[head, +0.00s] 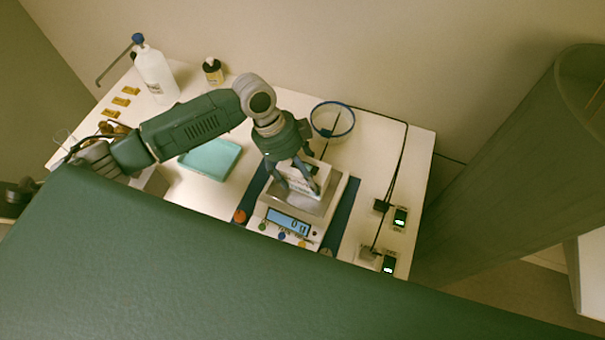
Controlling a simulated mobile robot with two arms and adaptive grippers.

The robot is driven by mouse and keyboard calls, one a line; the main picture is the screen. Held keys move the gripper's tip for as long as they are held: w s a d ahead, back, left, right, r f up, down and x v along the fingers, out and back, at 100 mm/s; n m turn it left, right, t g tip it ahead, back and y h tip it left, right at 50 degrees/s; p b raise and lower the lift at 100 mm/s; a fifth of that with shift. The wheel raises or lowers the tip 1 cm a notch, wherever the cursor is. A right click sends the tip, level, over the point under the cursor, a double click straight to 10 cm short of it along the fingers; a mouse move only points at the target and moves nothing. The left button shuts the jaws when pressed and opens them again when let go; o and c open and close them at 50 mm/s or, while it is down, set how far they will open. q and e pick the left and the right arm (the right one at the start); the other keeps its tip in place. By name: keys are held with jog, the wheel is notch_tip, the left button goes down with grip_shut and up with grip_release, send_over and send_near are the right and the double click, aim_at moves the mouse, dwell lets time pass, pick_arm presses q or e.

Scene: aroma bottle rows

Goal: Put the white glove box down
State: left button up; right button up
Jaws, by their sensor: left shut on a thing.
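The white glove box (308,180) is over the scale's metal plate, tilted in the head view and partly hidden by the fingers. My left gripper (300,188) points down from above and is shut on the box, with a finger on each side. The scale (315,218) stands on a dark blue mat (342,215), and its display (288,222) seems to read 0 g. I cannot tell whether the box touches the plate. My right gripper is not in view.
A teal tray (211,159) lies left of the scale. A blue-rimmed round bowl (332,121) is behind it. A white bottle (156,73), a dark small bottle (213,71) and yellow pieces (121,101) stand farther back left. Cabled black devices (400,217) lie right.

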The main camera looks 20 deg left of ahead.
pick_arm(q)
jog(key=o, duration=1.3)
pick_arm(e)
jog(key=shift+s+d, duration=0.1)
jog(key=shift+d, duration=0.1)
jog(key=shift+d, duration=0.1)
pick_arm(q)
jog(key=shift+r, duration=0.2)
jog(key=b+v, duration=0.2)
jog(key=v, duration=0.9)
jog(key=shift+a, duration=0.1)
jog(key=shift+a+r, duration=0.1)
jog(key=shift+r, duration=0.3)
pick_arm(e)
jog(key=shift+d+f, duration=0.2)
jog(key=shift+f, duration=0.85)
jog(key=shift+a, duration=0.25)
pick_arm(q)
jog(key=shift+f, duration=0.1)
